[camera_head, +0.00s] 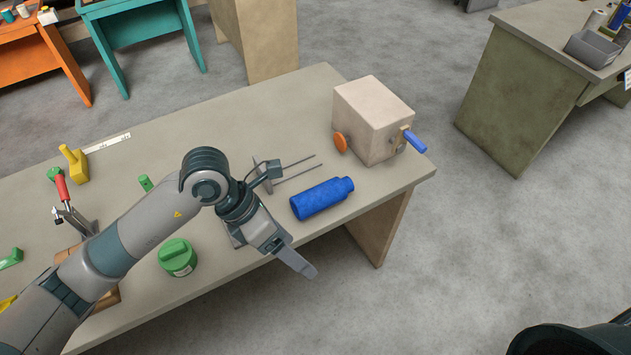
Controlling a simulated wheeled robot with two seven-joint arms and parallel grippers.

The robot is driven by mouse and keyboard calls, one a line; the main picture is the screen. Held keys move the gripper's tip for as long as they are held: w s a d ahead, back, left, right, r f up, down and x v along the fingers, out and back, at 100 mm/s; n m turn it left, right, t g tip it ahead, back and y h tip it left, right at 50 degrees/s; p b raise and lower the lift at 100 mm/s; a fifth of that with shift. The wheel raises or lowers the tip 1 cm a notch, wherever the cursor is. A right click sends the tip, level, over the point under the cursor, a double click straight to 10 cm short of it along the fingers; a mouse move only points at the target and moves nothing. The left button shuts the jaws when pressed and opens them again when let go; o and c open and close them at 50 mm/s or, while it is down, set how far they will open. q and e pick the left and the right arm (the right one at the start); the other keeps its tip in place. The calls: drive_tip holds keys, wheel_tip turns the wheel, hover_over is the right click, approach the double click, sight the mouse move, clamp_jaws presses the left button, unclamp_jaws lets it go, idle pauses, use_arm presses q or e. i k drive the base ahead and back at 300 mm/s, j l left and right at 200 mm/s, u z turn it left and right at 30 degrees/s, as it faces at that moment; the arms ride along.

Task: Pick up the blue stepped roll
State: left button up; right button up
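The blue stepped roll (320,199) lies on its side on the grey-beige table (225,115), near the front edge towards the right end. Its narrower end points right. My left gripper (303,267) hangs over the front edge, to the lower left of the roll and apart from it. One grey finger shows clearly; the other is not clearly visible, so I cannot tell how far the fingers are apart. Nothing is seen in its grasp. My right gripper is not in view.
A beige box (372,118) with an orange knob and blue handle stands right of the roll. Two thin rods (296,168) lie behind the roll. A green round container (177,258), a yellow tool (74,165) and a red-handled clamp (62,190) are left.

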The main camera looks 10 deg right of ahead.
sight(305, 204)
drive_tip(key=i, duration=0.85)
